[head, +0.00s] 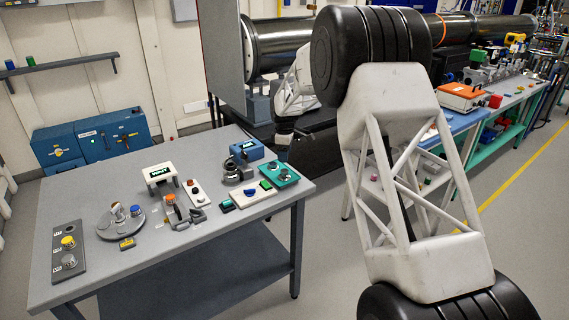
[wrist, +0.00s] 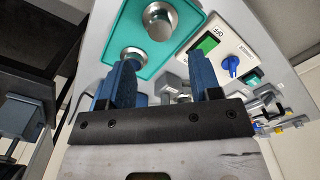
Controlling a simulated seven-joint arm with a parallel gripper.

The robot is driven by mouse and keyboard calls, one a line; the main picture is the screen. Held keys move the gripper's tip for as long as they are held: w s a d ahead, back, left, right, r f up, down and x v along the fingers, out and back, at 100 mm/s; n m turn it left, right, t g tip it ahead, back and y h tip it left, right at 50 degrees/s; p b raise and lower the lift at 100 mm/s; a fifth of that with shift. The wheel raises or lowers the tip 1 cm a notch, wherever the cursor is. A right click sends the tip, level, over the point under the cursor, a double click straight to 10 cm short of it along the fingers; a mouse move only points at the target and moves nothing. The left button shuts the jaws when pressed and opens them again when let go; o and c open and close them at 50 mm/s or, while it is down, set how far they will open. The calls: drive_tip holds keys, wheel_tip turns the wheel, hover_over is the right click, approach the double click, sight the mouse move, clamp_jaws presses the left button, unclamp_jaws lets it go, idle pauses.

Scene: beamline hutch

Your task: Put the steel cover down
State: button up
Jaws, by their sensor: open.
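A teal plate (wrist: 178,42) carries two round steel pieces. One is a shiny steel cap (wrist: 160,20) at its far end. The other, a steel piece (wrist: 132,58), is close to the tip of my left-hand finger. I cannot tell for sure which one is the steel cover. The teal plate also lies near the right edge of the table in the head view (head: 290,178). My gripper (wrist: 164,78) is open, its two blue fingers apart with no steel piece clasped between them.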

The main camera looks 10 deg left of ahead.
drive_tip(key=shift+r, duration=1.9)
drive_tip(key=shift+d, duration=0.1)
drive_tip(key=s+d+r+m, duration=0.3)
drive_tip(key=s+d+r, duration=0.3)
drive_tip(key=s+d, duration=0.25)
drive_tip(key=s+d+r+m+t, duration=0.1)
drive_tip(key=s+d+r+m, duration=0.2)
drive_tip(key=s+d+r, duration=0.6)
drive_tip(key=s+d+r+m, duration=0.35)
drive_tip(key=s+d, duration=0.35)
drive_tip(key=s, duration=0.4)
drive_tip(key=s+d+f+m, duration=0.1)
drive_tip(key=s+d+m, duration=0.2)
drive_tip(key=s, duration=0.8)
drive_tip(key=s+d+f+m+t, duration=0.1)
drive_tip(key=s+d, duration=0.4)
drive_tip(key=s, duration=0.6)
drive_tip(key=s+d+f+m, duration=0.2)
drive_tip(key=s+d+m, duration=0.2)
drive_tip(key=s, duration=0.8)
drive_tip(key=shift+d+f+m+t, duration=0.15)
drive_tip(key=shift+f+m+t, duration=0.15)
drive_tip(key=shift+m, duration=0.05)
